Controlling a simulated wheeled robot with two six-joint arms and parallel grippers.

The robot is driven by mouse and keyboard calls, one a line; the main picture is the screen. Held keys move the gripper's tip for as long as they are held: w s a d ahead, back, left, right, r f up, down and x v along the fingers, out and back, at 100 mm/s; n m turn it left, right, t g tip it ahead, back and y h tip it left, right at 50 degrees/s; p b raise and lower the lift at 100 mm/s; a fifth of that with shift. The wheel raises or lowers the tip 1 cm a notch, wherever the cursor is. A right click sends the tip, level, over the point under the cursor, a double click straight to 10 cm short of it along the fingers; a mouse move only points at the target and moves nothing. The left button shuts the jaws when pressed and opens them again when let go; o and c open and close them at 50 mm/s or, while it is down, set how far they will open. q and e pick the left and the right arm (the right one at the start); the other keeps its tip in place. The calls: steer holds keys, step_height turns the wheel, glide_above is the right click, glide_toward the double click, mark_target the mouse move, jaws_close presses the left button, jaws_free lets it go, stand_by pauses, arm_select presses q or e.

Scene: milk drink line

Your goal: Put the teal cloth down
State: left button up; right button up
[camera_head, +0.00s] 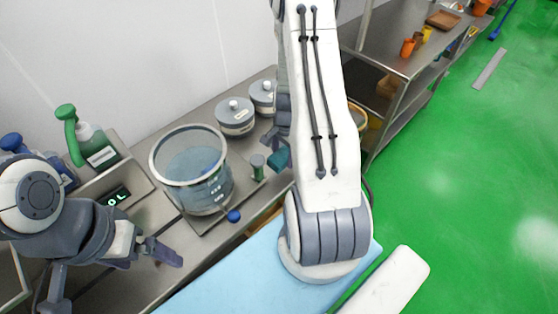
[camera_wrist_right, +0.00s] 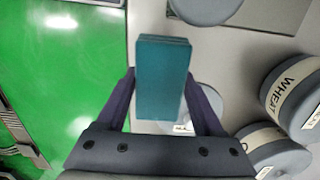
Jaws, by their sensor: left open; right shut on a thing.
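The teal cloth (camera_wrist_right: 162,85) is a folded block between the two fingers of my right gripper (camera_wrist_right: 160,95) in the right wrist view. In the head view a small teal part of the cloth (camera_head: 279,160) shows beside my right arm, over the counter to the right of the glass vessel; my arm hides the rest. I cannot tell its exact height above the counter. My left gripper (camera_head: 160,250) is open and empty over the counter's front left, below the glass vessel.
Green (camera_head: 88,140) and blue spray bottles are at the left. A steel shelf (camera_head: 400,50) is at the back right.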

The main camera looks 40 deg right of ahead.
steer(key=shift+w+a+f, duration=0.35)
steer(key=shift+a+f, duration=0.1)
steer(key=shift+a, duration=0.1)
steer(key=shift+f, duration=1.95)
steer(key=shift+f, duration=0.15)
steer(key=o, duration=1.3)
steer(key=shift+r, duration=0.2)
